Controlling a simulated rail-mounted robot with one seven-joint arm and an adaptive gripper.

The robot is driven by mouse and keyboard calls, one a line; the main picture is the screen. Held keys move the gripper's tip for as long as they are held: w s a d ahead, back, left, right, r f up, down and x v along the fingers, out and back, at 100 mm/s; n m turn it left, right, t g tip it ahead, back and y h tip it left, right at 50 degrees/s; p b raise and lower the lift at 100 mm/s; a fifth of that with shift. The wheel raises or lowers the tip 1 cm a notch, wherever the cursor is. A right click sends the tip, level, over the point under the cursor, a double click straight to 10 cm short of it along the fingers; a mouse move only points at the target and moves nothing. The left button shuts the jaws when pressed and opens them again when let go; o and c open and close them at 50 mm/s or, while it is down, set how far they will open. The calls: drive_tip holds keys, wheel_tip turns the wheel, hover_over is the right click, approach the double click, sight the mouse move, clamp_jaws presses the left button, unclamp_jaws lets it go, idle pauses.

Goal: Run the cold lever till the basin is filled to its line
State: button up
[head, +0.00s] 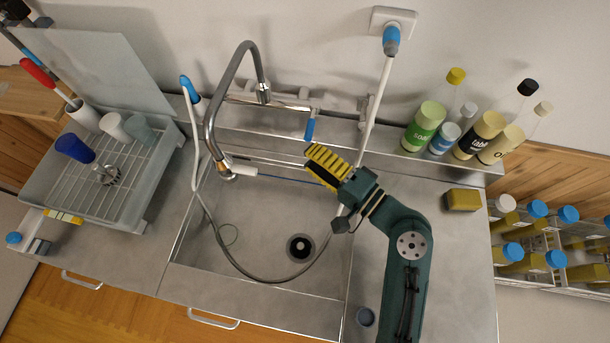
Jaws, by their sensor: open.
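A blue-tipped lever (309,130) sits on the right of the chrome wall tap (265,101), whose tall curved spout arches to the left. I take it for the cold lever. The steel basin (255,210) lies below, with a dark round drain (300,247) in plain view. No water shows in it or from the tap. A thin blue line (290,179) runs along the basin's back wall. My gripper (325,188) is open and empty over the basin's back right. One yellow-and-black striped finger lies just below the lever in the picture; contact cannot be told.
A grey hose (262,280) loops through the basin, and a white pipe (377,95) rises to a blue wall fitting. Several bottles (425,128) stand on the right ledge. A dish rack (145,185) stands left; a yellow sponge (462,199) lies right.

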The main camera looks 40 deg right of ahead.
sight(309, 142)
drive_tip(key=s+d+f+m+h+b, duration=0.1)
drive_tip(key=s+d+f+h, duration=0.1)
drive_tip(key=s+d+f, duration=0.2)
drive_tip(key=shift+w+r, duration=0.1)
drive_tip(key=shift+w, duration=4.55)
clamp_jaws()
drive_tip(key=shift+p, duration=0.3)
